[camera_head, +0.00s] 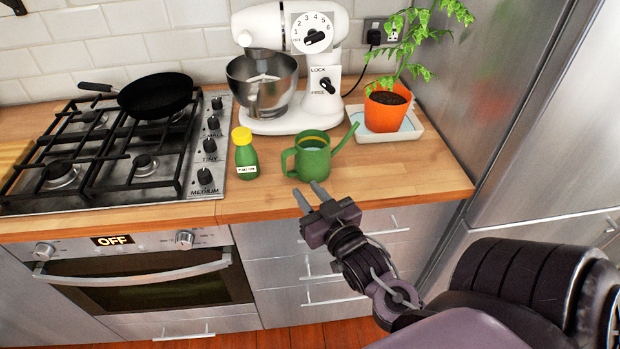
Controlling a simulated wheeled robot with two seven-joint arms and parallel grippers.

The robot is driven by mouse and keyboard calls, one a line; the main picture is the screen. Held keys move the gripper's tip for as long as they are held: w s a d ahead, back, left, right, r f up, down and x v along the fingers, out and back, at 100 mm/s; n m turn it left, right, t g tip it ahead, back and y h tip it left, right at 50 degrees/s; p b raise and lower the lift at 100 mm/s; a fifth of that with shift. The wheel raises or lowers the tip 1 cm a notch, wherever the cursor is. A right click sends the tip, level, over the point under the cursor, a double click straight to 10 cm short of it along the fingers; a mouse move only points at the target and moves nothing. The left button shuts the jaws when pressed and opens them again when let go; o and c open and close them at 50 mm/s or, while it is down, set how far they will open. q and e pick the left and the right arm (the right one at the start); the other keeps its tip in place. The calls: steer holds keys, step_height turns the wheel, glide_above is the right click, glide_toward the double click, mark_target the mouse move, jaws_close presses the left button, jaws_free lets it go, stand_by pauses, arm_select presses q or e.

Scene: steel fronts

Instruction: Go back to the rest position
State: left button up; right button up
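My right gripper (311,198) is in front of the counter's front edge, below the green watering can (312,160) in the picture. Its two fingers are parallel with a gap between them, and nothing shows between them. It looks open and empty. The watering can stands upright on the wooden counter, its spout pointing to the right. A potted plant in an orange pot (386,112) stands on a white tray (410,130) behind it to the right. My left gripper is out of the picture.
A green bottle with a yellow cap (245,155) stands left of the can. A stand mixer (290,75) is behind. A gas hob (110,150) with a black pan (155,95) is at left. A steel fridge (555,160) borders the right.

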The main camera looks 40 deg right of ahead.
steer(key=shift+a+f, duration=0.1)
stand_by(0.3)
steer(key=s+a+f+n+g+y, duration=0.1)
steer(key=s+a+f+g+y, duration=0.1)
steer(key=a+f+g, duration=0.5)
steer(key=s+a+f+n+g+y, duration=0.1)
steer(key=s+a+f+n+g, duration=0.15)
steer(key=s+a+g, duration=0.4)
steer(key=s+d+f+g, duration=0.1)
steer(key=s+f, duration=0.1)
steer(key=f, duration=1.2)
steer(key=s+d+f+g, duration=0.1)
steer(key=s+f, duration=0.1)
steer(key=f, duration=1.2)
steer(key=s+d+f, duration=0.1)
steer(key=s+f, duration=0.9)
steer(key=s+d+f+g, duration=0.1)
steer(key=s+d+f, duration=0.1)
steer(key=s+f, duration=0.7)
steer(key=shift+s+d+f+n, duration=0.3)
steer(key=shift+s+f+n, duration=0.1)
steer(key=shift+s, duration=0.1)
